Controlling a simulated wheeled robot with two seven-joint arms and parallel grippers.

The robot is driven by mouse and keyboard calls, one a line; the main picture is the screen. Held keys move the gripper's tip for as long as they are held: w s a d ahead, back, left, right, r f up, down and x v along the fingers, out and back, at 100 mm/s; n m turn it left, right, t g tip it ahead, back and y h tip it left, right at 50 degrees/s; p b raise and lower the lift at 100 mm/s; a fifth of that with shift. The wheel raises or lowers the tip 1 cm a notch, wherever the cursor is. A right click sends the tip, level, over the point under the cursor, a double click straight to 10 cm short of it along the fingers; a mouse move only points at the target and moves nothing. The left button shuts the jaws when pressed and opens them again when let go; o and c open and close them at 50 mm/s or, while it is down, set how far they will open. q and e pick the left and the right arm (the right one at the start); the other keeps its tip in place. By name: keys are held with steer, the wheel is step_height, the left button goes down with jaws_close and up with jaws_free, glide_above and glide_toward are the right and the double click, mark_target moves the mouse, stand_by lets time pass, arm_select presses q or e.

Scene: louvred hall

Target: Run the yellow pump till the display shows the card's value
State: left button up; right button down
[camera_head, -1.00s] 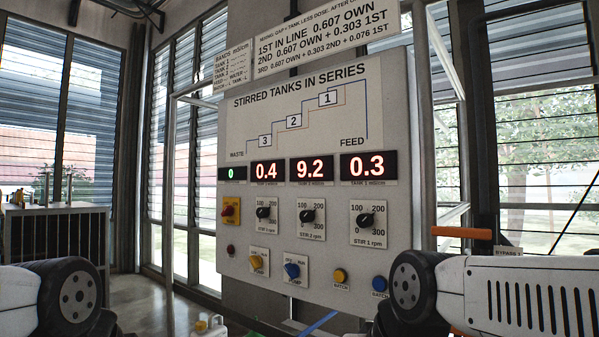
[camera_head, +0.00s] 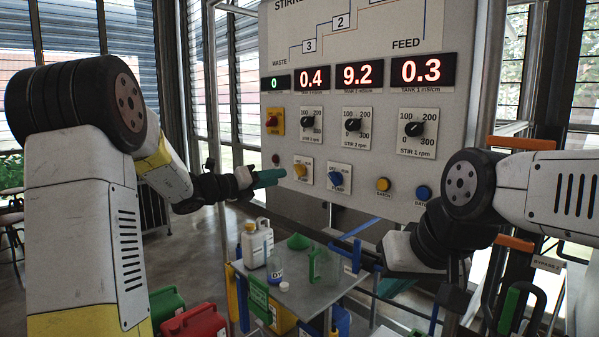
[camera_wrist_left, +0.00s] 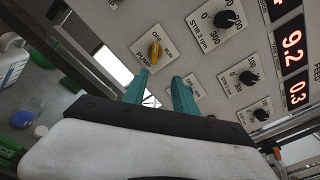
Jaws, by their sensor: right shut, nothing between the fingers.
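The yellow pump knob (camera_head: 300,170) sits on a white plate low on the grey panel. It also shows in the left wrist view (camera_wrist_left: 155,50), just beyond my fingertips. My left gripper (camera_head: 277,177) is just left of this knob in the head view, its teal fingers apart and empty in the left wrist view (camera_wrist_left: 163,80). The red-digit displays read 0.4 (camera_head: 314,79), 9.2 (camera_head: 358,75) and 0.3 (camera_head: 422,70); a small green one (camera_head: 276,83) under WASTE reads 0. My right gripper (camera_head: 393,288) is shut and empty, low right of the panel. No value card is visible now.
A blue pump knob (camera_head: 336,179) and yellow (camera_head: 383,184) and blue (camera_head: 424,193) buttons lie right of the yellow knob. Stir dials (camera_head: 353,125) are above. A small table (camera_head: 315,297) below holds bottles and a green funnel. Red and green cans stand on the floor.

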mark_target(296, 171)
arm_select(q)
steer(key=shift+n+t, duration=0.4)
steer(key=shift+n, duration=0.4)
steer(key=shift+w+a+x, duration=0.2)
steer(key=shift+x, duration=1.55)
steer(key=shift+w+a+x, duration=0.2)
steer(key=shift+x, duration=1.5)
steer(key=shift+w+a+x, duration=0.2)
steer(key=shift+w+x, duration=0.05)
steer(key=shift+x, duration=1.5)
steer(key=shift+f, duration=0.1)
jaws_close()
